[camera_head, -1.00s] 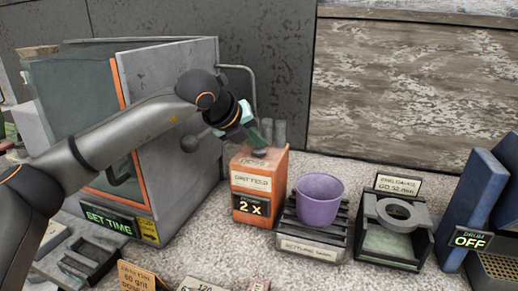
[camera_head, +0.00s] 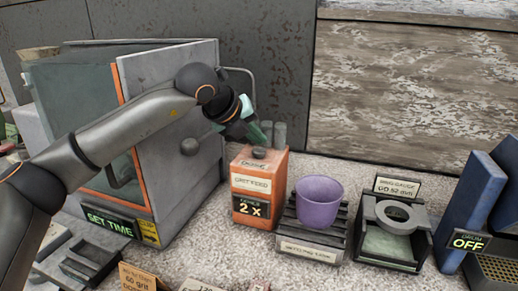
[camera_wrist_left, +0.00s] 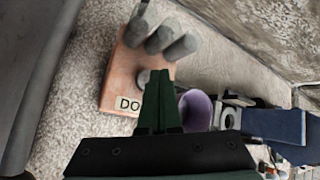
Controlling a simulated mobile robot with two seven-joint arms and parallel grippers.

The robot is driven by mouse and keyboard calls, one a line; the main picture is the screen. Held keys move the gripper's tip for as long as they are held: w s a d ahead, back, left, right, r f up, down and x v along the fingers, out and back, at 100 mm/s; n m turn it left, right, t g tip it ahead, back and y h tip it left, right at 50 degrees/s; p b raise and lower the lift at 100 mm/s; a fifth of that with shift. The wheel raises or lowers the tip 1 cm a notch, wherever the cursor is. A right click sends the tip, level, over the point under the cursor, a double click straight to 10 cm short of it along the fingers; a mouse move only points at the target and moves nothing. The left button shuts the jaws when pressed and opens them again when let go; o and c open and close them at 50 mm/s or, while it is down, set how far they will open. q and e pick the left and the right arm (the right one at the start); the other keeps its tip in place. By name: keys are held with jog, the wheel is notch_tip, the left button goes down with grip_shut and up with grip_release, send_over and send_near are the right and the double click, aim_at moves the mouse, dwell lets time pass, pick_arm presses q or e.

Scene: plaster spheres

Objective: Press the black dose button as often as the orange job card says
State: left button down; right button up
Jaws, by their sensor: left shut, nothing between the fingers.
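The orange grit feed box (camera_head: 272,190) stands left of the purple cup, its front display reading "2 X". The dark dose button (camera_head: 259,153) is on its top beside the "DOSE" label. In the left wrist view the button (camera_wrist_left: 143,78) is partly hidden behind my fingers. My left gripper (camera_head: 262,136) is shut and empty, a little above the button and apart from it. It also shows in the left wrist view (camera_wrist_left: 160,75). An orange-tan card (camera_head: 140,277) with "60 grit" lies at the bottom edge, partly cut off. My right gripper is out of view.
Grey cylinders (camera_head: 280,134) rise at the back of the box. A grey cabinet (camera_head: 185,130) with a "SET TIME" sign stands left. The purple cup (camera_head: 318,202) sits on a slatted stand, with a ring gauge (camera_head: 398,216) and blue machine (camera_head: 470,208) further right.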

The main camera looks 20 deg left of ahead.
aim_at(257, 152)
pick_arm(q)
jog(key=shift+r, duration=0.15)
jog(key=shift+r+p, duration=0.5)
jog(key=shift+r, duration=0.2)
jog(key=shift+r+p, duration=1)
jog(key=shift+r, duration=0.75)
jog(key=shift+f, duration=0.1)
